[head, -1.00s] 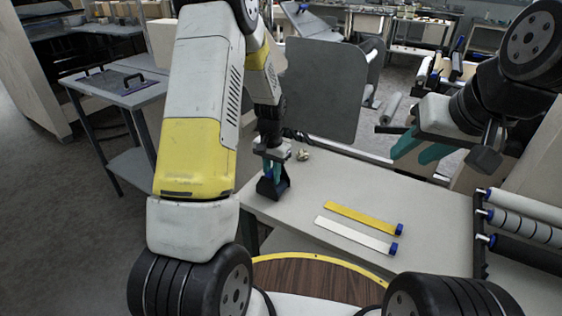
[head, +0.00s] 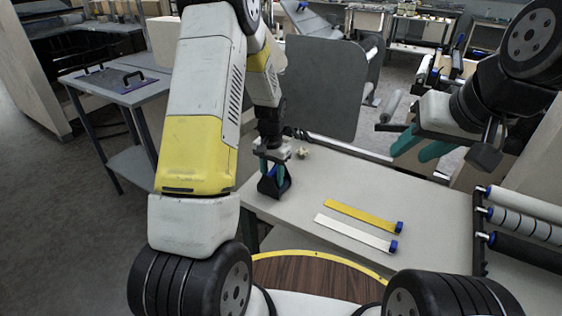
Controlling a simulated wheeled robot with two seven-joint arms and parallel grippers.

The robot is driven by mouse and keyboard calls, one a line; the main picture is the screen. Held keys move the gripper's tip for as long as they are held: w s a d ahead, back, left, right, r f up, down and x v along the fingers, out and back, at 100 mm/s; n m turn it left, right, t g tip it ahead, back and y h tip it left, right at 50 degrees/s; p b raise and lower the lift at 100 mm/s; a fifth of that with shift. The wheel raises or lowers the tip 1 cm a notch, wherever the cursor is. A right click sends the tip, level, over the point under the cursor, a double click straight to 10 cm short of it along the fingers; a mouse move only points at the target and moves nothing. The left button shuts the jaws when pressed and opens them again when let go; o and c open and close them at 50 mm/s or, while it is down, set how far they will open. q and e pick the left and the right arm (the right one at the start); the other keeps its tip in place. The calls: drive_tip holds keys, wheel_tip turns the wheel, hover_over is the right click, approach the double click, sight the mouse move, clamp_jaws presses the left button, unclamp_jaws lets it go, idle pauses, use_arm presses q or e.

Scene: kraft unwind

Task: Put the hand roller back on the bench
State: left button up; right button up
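The hand roller, seen as a small dark piece with a blue part (head: 272,187), stands on the pale bench (head: 300,210) near its left edge. My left gripper (head: 271,166) points down right above it, its teal fingers spread to either side of the blue part. Whether a finger still touches it, I cannot tell. My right gripper (head: 420,145) is open and empty, in the air above the bench's far right side.
A yellow strip (head: 360,215) and a white strip (head: 352,232), both with blue ends, lie on the bench. A small brass-coloured piece (head: 302,153) lies behind the roller. A grey panel (head: 322,90) stands beyond; rollers (head: 525,205) are at the right.

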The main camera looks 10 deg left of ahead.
use_arm(q)
drive_tip(key=s+r+n+t, duration=0.1)
drive_tip(key=s+r, duration=0.1)
drive_tip(key=r, duration=0.9)
drive_tip(key=s+r+t, duration=0.1)
drive_tip(key=s+r, duration=0.2)
drive_tip(key=r, duration=0.8)
drive_tip(key=s+d+r+n+t+h, duration=0.1)
drive_tip(key=s+r, duration=0.3)
drive_tip(key=s, duration=0.5)
drive_tip(key=s+d+r+n+t+h, duration=0.1)
drive_tip(key=s+r+t, duration=0.2)
drive_tip(key=s, duration=0.6)
drive_tip(key=shift+v, duration=1)
drive_tip(key=shift+w+d+r, duration=0.1)
drive_tip(key=shift+w+d, duration=0.05)
drive_tip(key=shift+d, duration=0.1)
